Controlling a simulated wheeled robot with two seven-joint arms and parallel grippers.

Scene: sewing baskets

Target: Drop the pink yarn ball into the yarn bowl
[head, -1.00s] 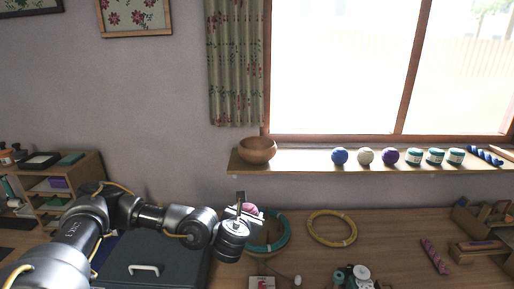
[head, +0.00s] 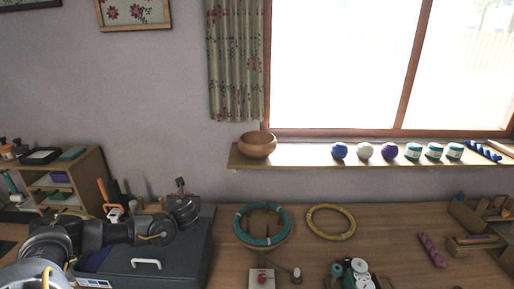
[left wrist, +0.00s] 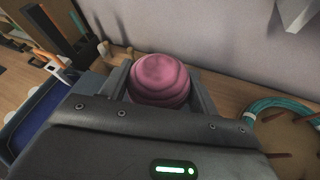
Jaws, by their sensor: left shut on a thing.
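The pink yarn ball (left wrist: 160,78) sits between the fingers of my left gripper in the left wrist view, and the gripper is shut on it. In the head view my left gripper (head: 181,190) is above the back of the dark grey case, and I cannot make out the ball there. The yarn bowl (head: 257,146) is a round wooden bowl at the left end of the window shelf, above and to the right of my left gripper. Its inside is mostly hidden. My right gripper is not in view.
The window shelf (head: 300,158) also holds several yarn balls (head: 365,151) and teal-labelled spools. Below on the table are a teal hoop (head: 239,236), a yellow hoop (head: 331,241) and a grey case (head: 190,262). A small organiser (head: 92,172) stands at the left.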

